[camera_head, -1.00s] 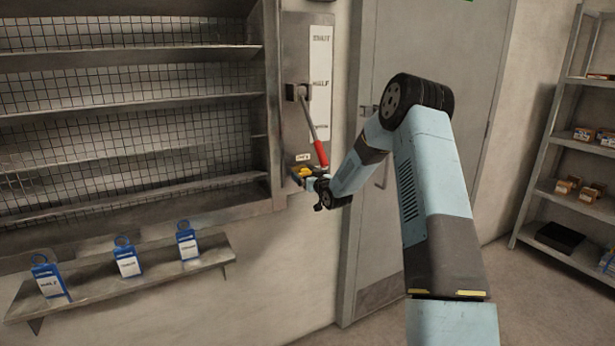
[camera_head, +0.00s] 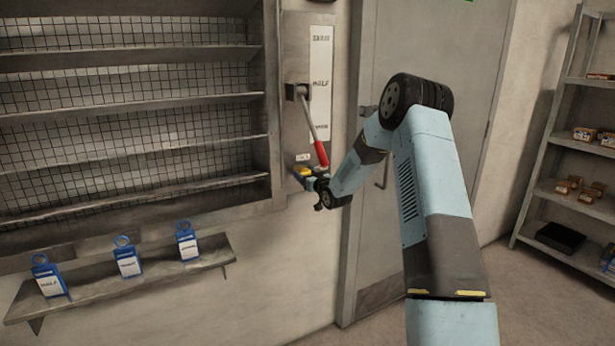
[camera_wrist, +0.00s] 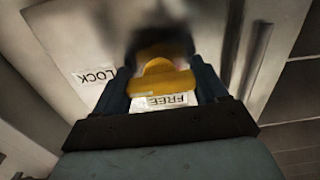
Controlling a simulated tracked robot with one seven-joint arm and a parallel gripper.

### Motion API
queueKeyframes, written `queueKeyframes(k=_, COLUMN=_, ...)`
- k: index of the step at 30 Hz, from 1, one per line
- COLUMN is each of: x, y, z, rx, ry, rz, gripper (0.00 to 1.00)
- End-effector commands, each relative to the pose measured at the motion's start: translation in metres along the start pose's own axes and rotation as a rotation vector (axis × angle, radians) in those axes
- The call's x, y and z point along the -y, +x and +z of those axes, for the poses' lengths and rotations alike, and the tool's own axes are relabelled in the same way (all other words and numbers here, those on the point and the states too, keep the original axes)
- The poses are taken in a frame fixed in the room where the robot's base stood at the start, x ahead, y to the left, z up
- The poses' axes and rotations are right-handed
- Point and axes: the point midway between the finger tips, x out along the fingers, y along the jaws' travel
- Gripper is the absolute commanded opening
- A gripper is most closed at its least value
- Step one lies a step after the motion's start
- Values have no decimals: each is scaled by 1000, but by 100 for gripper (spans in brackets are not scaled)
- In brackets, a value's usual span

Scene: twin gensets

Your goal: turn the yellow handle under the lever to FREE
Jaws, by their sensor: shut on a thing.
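The yellow handle (camera_wrist: 160,82) sits between the two fingers of my gripper (camera_wrist: 162,90) in the wrist view, and the jaws are shut on it. In the head view the handle (camera_head: 303,171) is a small yellow patch at my gripper (camera_head: 306,177), on the panel below the lever. The FREE label (camera_wrist: 160,100) lies just below the handle in the wrist view, between the fingers. The LOCK label (camera_wrist: 95,76) is to the left, outside the left finger. The lever (camera_head: 312,118) hangs down and slightly right, its red grip (camera_head: 321,154) just above my gripper.
A louvred wall opening (camera_head: 130,110) fills the left. Below it a shelf (camera_head: 100,290) holds blue tags (camera_head: 127,257). A grey door (camera_head: 430,60) stands behind my arm. A storage rack (camera_head: 565,150) is at the far right.

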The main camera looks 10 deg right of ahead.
Motion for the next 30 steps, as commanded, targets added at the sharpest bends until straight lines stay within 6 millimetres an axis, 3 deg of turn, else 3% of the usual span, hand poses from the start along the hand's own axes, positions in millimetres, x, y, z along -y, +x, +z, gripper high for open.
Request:
queueKeyframes(k=11, x=-1, y=-1, z=2, rx=4, ry=-197, rz=2, gripper=42)
queueKeyframes(k=30, x=0, y=-1, z=3, rx=6, ry=-799, rz=-2, gripper=42)
